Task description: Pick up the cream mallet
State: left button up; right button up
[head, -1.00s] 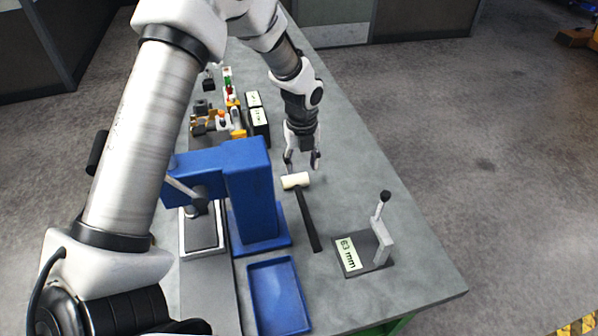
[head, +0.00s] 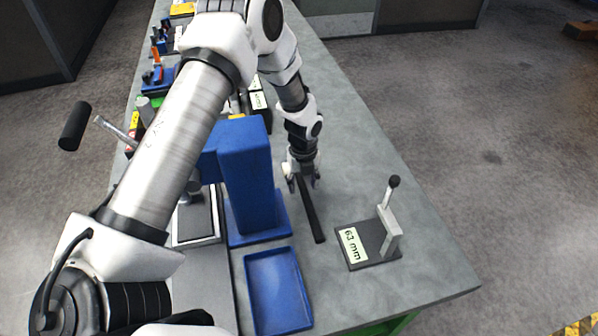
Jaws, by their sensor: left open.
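The cream mallet lies on the grey bench, with its dark handle (head: 311,215) running toward the front. Its cream head (head: 287,169) is mostly hidden behind my left gripper, and only its left end shows. My left gripper (head: 303,184) points down over the mallet near the head end of the handle. Its jaws are open, with one finger on each side of the handle. I cannot tell whether the fingers touch the mallet. My right gripper is not in view.
A blue press (head: 246,175) stands just left of the mallet, with a blue tray (head: 277,290) in front of it. A 63 mm gauge block with a lever (head: 369,244) stands to the right. Dark labelled boxes (head: 259,103) stand behind.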

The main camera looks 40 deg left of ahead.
pick_arm(q)
jog(key=shift+f, duration=0.5)
jog(key=shift+w+a+f, duration=0.1)
jog(key=shift+w+f, duration=0.05)
jog(key=shift+f, duration=0.1)
jog(key=shift+r, duration=0.1)
grip_shut()
jog(key=shift+r, duration=0.1)
